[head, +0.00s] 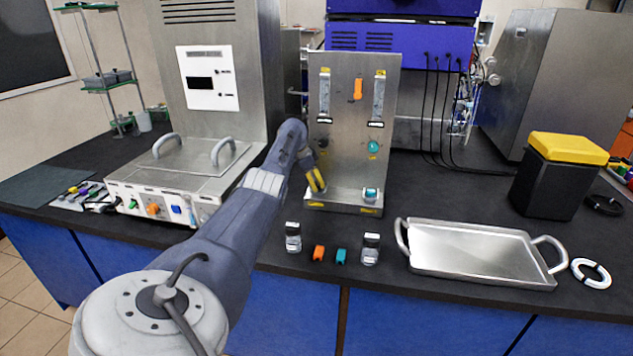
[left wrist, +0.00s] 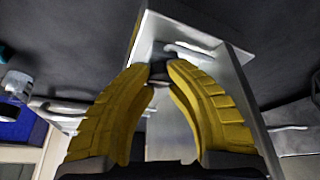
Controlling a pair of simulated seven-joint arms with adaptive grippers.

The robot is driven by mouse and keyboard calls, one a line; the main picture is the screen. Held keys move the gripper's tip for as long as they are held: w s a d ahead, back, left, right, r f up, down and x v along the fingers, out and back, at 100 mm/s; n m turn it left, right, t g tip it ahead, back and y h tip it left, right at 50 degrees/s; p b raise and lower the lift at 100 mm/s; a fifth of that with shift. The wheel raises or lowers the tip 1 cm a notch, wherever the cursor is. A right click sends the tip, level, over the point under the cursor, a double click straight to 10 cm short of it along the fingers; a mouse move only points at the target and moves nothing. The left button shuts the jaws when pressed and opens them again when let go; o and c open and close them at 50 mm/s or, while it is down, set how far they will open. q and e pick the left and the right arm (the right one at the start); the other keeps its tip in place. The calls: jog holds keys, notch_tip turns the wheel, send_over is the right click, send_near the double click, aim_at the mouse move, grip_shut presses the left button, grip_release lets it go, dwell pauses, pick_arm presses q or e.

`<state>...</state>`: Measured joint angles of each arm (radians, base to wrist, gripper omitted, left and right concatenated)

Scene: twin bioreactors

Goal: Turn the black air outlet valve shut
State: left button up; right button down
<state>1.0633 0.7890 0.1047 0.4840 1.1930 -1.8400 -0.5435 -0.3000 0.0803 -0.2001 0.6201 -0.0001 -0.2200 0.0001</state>
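The steel panel (head: 345,100) stands upright on the bench and carries a black knob (head: 323,143) and a teal knob (head: 373,146). My left gripper (head: 318,183), with yellow fingers, is low at the panel's left side, below the black knob. Its fingers hide the lower left of the panel. In the left wrist view the fingers (left wrist: 161,75) curve together with a narrow gap, and a dark piece (left wrist: 159,71) shows between the tips. I cannot tell whether they touch it or whether it is the black valve. My right gripper is not in view.
A teal-topped part (head: 370,195) sits at the panel's lower right. In front are two small jars (head: 293,238), an orange piece (head: 319,253) and a teal piece (head: 341,256). A metal tray (head: 475,252) lies to the right. A steel-lidded unit (head: 190,172) is on the left.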

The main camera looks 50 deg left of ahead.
pick_arm(q)
jog(key=o, duration=0.7)
jog(key=v, duration=1.2)
jog(key=shift+w, duration=0.1)
